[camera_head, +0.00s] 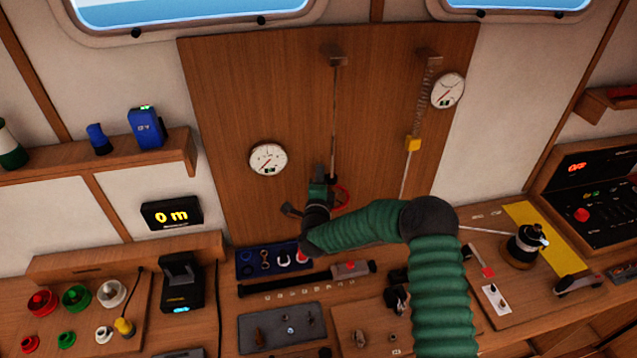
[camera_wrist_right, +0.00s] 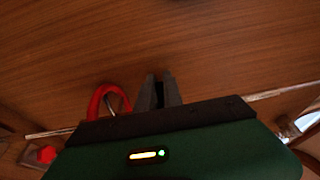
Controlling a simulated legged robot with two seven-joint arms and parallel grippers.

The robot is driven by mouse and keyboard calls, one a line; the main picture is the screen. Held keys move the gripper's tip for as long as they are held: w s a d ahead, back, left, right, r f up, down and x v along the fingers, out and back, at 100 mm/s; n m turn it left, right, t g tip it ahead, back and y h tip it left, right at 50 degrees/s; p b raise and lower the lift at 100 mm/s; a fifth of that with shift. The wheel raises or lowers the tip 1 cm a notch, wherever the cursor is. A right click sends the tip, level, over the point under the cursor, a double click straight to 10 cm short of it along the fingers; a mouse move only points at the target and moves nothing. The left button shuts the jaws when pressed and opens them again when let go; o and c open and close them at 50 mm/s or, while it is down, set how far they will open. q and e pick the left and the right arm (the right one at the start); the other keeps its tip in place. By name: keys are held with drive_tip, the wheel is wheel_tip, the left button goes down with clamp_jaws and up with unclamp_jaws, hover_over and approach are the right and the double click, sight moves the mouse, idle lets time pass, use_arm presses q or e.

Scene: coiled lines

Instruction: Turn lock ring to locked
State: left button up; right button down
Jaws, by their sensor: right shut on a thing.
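A red loop, like a snap hook (camera_head: 341,195), shows at the lower end of a thin line (camera_head: 335,120) on the wooden wall panel. In the right wrist view the red loop (camera_wrist_right: 97,100) arches just left of my fingers, with a grey metal bar inside it. My right gripper (camera_head: 319,175) is at the panel, just left of the loop. In the wrist view its dark fingers (camera_wrist_right: 163,92) are close together, with a narrow gap. The lock ring is not clearly seen; the fingers and gripper body hide what they hold. My left gripper is out of view.
A second line with a spring and yellow block (camera_head: 413,144) hangs to the right. Round gauges (camera_head: 268,159) are on the panel. Below lies a blue tray (camera_head: 246,269) of metal fittings. My green right arm covers part of the bench.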

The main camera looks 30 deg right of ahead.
drive_tip(key=shift+d+f+m+g+h+b, duration=0.2)
drive_tip(key=shift+f+m+g+h+b, duration=0.25)
drive_tip(key=shift+m+h, duration=0.3)
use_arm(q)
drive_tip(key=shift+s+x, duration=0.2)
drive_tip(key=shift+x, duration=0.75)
use_arm(e)
drive_tip(key=shift+r+g, duration=0.15)
drive_tip(key=shift+g, duration=0.1)
drive_tip(key=c, duration=1.6)
unclamp_jaws()
drive_tip(key=shift+d, duration=0.1)
drive_tip(key=shift+c, duration=0.2)
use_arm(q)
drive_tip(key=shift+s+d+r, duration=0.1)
use_arm(e)
drive_tip(key=shift+o, duration=0.8)
drive_tip(key=shift+r, duration=0.15)
